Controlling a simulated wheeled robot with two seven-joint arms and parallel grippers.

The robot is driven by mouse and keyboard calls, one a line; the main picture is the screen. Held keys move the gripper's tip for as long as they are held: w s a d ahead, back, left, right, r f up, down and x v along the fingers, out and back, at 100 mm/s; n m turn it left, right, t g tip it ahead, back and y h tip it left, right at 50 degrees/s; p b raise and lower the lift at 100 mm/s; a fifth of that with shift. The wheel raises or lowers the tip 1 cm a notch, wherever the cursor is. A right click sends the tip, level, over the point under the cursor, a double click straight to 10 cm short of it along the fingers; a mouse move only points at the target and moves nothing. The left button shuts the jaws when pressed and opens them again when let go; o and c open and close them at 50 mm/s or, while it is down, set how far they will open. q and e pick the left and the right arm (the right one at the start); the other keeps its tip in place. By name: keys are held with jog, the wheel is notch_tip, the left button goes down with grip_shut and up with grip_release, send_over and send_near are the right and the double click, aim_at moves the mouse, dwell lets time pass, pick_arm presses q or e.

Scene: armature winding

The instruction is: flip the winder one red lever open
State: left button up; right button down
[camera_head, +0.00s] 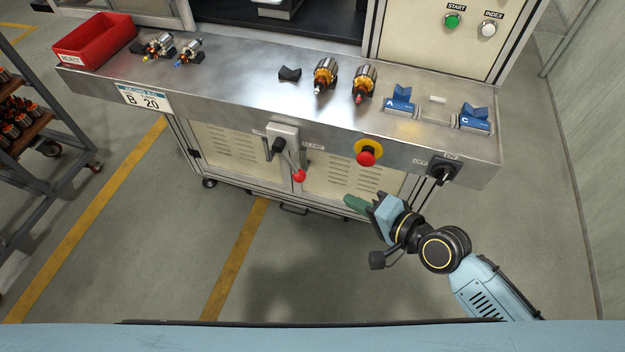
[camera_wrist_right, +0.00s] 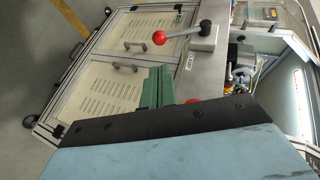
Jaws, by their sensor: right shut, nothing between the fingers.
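The red lever (camera_head: 299,175) is a red ball on a metal arm, hanging down from a grey bracket (camera_head: 283,134) on the front of the winder's bench. In the right wrist view the red ball (camera_wrist_right: 159,38) and its arm stick out from the bracket (camera_wrist_right: 203,36). My right gripper (camera_head: 350,202) has green fingers and is to the right of and below the red ball, apart from it. Its green fingers (camera_wrist_right: 158,86) also show in the right wrist view, shut and empty. My left gripper is in neither view.
A red emergency button (camera_head: 366,158) on a yellow base and a black rotary switch (camera_head: 443,170) sit on the bench front, above my right gripper. The bench top (camera_head: 235,75) holds armatures, blue holders and a red bin (camera_head: 95,41). Open floor lies in front.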

aim_at(304, 178)
jog(key=b+x, duration=0.1)
jog(key=x, duration=1.2)
jog(key=shift+w+a+b, duration=0.1)
jog(key=shift+a+b, duration=0.15)
jog(key=shift+b, duration=0.05)
jog(key=shift+f, duration=0.1)
